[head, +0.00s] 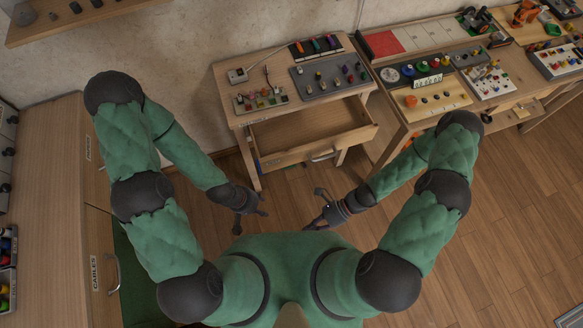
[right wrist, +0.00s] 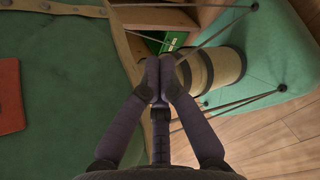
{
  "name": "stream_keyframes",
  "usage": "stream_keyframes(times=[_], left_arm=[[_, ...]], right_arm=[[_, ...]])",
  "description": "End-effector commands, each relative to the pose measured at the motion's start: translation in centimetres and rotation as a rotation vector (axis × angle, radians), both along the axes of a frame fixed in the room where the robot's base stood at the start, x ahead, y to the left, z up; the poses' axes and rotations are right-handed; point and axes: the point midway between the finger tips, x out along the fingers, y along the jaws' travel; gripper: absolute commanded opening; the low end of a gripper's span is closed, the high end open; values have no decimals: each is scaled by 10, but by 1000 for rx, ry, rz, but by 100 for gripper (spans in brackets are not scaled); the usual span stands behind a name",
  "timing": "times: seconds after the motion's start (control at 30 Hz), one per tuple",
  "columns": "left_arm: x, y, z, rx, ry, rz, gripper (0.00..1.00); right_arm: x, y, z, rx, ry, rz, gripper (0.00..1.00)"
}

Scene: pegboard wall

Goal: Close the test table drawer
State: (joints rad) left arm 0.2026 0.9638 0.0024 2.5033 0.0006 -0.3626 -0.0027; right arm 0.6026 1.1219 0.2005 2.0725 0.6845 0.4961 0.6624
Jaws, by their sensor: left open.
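The wooden test table (head: 235,118) stands ahead of me against the wall in the head view. Its drawer (head: 342,140) is pulled out toward me, with its inside exposed and apparently empty. A metal handle (head: 322,157) shows on the drawer front. My left gripper (head: 252,217) is open and empty, below and left of the drawer front and apart from it. My right gripper (head: 316,208) has its fingers spread, below the handle and apart from it. In the right wrist view its fingers (right wrist: 159,72) appear close together from that angle, with nothing between them.
Small parts and trays (head: 328,75) cover the table top. A second bench (head: 400,108) with boards of parts stands to the right. A wooden cabinet (head: 60,180) with a drawer labelled CABLES stands at the left. The floor (head: 300,178) before the drawer is clear.

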Motion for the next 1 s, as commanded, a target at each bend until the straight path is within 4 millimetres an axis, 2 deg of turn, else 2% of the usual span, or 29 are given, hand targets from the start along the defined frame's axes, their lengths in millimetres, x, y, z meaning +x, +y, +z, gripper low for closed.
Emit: stream_keyframes(times=[0.03, 0.17, 0.3, 0.4, 0.5, 0.63, 0.77, 1.0], left_arm=[[0, 0, 1, 0, 0, 0, 50], [0, 0, 2, 0, 0, 0, 50], [0, 0, 3, 0, 0, 0, 50], [0, 0, 3, 0, 0, 0, 50], [0, 0, 3, 0, 0, 0, 50], [0, 0, 3, 0, 0, 0, 50], [0, 0, 3, 0, 0, 0, 50], [0, 0, 2, 0, 0, 0, 50]], right_arm=[[8, 4, 1, 47, 120, -142, 0], [46, 7, 9, 204, 422, -503, 0], [90, -11, 13, 394, 659, -802, 0], [111, -27, 15, 504, 761, -936, 0], [123, -38, 15, 570, 812, -1007, 0], [129, -38, 16, 598, 834, -1031, 0], [136, -25, 16, 596, 833, -1026, 0], [155, 11, 16, 592, 831, -1022, 0]])
